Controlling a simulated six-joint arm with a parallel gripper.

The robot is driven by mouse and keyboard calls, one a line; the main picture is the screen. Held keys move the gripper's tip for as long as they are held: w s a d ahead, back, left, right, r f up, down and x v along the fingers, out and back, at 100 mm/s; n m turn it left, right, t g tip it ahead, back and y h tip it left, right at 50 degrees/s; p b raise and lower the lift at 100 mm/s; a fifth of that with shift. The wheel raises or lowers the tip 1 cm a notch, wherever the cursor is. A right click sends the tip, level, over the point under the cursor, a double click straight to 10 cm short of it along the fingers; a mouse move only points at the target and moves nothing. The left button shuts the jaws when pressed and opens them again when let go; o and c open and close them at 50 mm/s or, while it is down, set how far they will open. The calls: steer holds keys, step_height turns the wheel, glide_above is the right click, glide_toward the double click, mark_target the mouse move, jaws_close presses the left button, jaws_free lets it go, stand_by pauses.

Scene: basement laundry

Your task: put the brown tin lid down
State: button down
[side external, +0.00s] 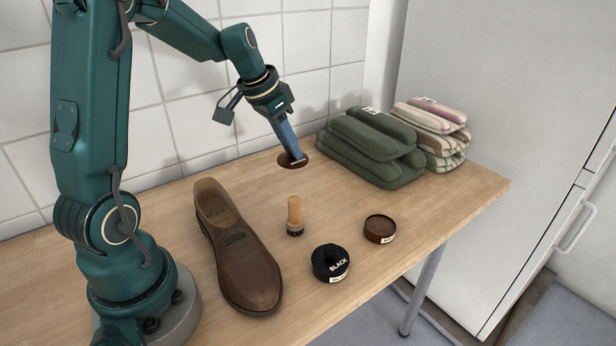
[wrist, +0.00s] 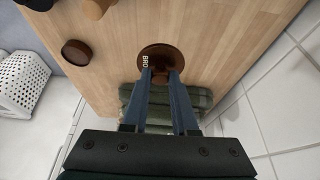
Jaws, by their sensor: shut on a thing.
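The brown tin lid (side external: 284,163) is between the fingertips of my gripper (side external: 294,158), toward the back of the table near the tiled wall. In the wrist view the lid (wrist: 160,51) shows as a dark brown disc with part of a pale label, "BRO", and my gripper (wrist: 161,74) is shut on its near part. The lid is at or close above the tabletop; I cannot tell whether it touches. The open brown tin (side external: 380,229) stands on the table toward the front right, and also shows in the wrist view (wrist: 77,52).
A black tin (side external: 330,263), a wooden-handled brush (side external: 295,215) and a brown shoe (side external: 238,250) are nearer the front. Folded green towels (side external: 370,145) lie close right of my gripper, with striped ones (side external: 432,125) beyond. Bare wood (side external: 335,200) lies between lid and tins.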

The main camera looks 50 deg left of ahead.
steer(key=w+d+f, duration=0.1)
steer(key=d, duration=0.1)
steer(key=w+d+f, duration=0.4)
steer(key=d, duration=0.1)
steer(key=shift+w+f, duration=0.1)
steer(key=shift+f, duration=2.05)
steer(key=shift+f, duration=0.15)
steer(key=c, duration=0.7)
jaws_free()
